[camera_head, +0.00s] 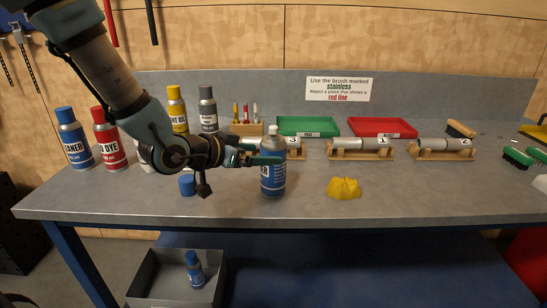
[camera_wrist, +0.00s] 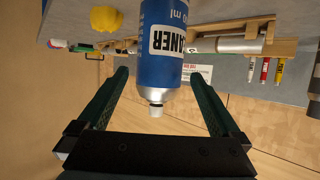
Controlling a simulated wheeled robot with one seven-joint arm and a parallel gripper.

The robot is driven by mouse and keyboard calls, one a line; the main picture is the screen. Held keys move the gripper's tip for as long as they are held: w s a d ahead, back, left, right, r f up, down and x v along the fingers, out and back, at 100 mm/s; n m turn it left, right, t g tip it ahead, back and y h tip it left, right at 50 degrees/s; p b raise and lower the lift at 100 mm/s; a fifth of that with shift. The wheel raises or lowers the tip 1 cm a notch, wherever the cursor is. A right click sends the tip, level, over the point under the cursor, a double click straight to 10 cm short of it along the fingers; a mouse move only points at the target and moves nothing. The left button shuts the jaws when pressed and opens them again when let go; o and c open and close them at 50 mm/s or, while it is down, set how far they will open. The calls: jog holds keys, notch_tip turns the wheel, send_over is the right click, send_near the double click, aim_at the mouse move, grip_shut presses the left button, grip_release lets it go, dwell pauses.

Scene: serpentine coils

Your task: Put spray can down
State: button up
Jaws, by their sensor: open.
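The spray can (camera_head: 273,168) is blue with a white nozzle and a label reading "CLEANER"; it stands upright near the front edge of the bench. It also shows in the wrist view (camera_wrist: 161,70), upside down there, between and beyond my fingers. My gripper (camera_head: 268,160) is at the can's upper part in the head view. In the wrist view my gripper (camera_wrist: 160,92) has its two green fingers spread wide, with a visible gap on each side of the can. A blue cap (camera_head: 187,185) lies on the bench to the left.
A yellow crumpled cloth (camera_head: 344,188) lies right of the can. Behind are metal cylinders on wooden stands (camera_head: 360,148), a green tray (camera_head: 309,126) and a red tray (camera_head: 382,127). Blue (camera_head: 73,138) and red (camera_head: 108,137) cans stand left. The front right bench is clear.

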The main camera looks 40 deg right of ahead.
jog(key=shift+v, duration=1.95)
jog(key=w+a+f+n+t+y, duration=0.1)
jog(key=w+a+n+y, duration=0.1)
jog(key=w+a, duration=0.2)
jog(key=w+a+f+n+t+y, duration=0.1)
jog(key=w+a+f+n+y, duration=0.1)
jog(key=a, duration=0.6)
jog(key=w+a+f+n+t+y, duration=0.2)
jog(key=w+a+y, duration=0.1)
jog(key=w+a, duration=0.2)
jog(key=shift+w+a+f+y, duration=0.1)
jog(key=shift+w+a+y, duration=0.2)
jog(key=shift+a+y, duration=0.1)
jog(key=s+a+n+g+y, duration=0.2)
jog(key=s+a+n, duration=0.1)
jog(key=a, duration=0.7)
jog(key=s+a+n+g+y, duration=0.1)
jog(key=s+a+n+y, duration=0.2)
jog(key=a+n, duration=0.3)
jog(key=a, duration=0.4)
jog(key=shift+s+a+n+g, duration=0.15)
jog(key=shift+s+n+g, duration=0.15)
jog(key=shift+g, duration=0.1)
